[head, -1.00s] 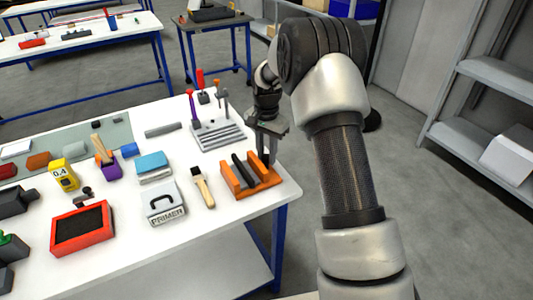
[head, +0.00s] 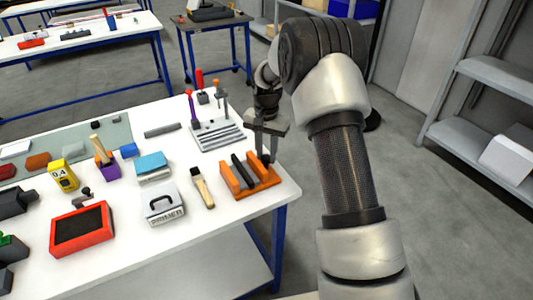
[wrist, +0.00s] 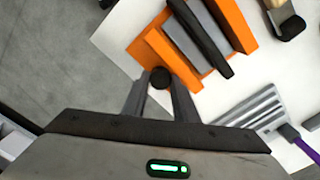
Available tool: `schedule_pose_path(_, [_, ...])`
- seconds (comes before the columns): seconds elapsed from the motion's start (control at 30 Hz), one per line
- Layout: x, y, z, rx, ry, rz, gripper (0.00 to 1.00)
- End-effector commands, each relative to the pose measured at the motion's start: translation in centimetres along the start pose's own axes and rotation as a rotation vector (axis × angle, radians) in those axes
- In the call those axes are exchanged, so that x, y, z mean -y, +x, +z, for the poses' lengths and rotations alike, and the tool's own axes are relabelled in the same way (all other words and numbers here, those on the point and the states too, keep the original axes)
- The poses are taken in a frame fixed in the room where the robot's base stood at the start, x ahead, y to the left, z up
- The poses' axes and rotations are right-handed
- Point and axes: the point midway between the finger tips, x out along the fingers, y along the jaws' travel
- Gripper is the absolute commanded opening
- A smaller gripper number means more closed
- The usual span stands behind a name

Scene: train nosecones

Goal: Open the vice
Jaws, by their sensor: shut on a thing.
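The vice (head: 235,186) is an orange block with upright orange sides, grey faces and a long black bar between them. It stands near the right edge of the white table, and it shows at the top of the wrist view (wrist: 237,22). My gripper (head: 266,157) points down at the vice's right end. In the wrist view, my gripper (wrist: 159,90) is shut on a round black knob (wrist: 160,76) beside the outer orange side. The knob's lower part is hidden.
The table's right edge is close; open floor lies beyond.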

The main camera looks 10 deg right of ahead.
Motion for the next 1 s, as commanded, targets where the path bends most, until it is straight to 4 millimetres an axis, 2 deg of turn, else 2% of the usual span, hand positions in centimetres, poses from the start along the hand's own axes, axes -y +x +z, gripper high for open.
schedule_pose_path(0.03, [0.16,0.15,0.64,0.015,-0.005,0.003,0.04])
schedule_pose_path(0.57, [0.23,0.25,0.80,0.018,-0.005,0.003,0.04])
schedule_pose_path(0.6, [0.23,0.26,0.81,0.018,-0.005,0.003,0.30])
schedule_pose_path(0.7, [0.25,0.28,0.83,0.019,-0.006,0.003,0.45])
schedule_pose_path(1.0, [0.44,0.21,0.66,0.013,-0.005,-0.002,0.45])
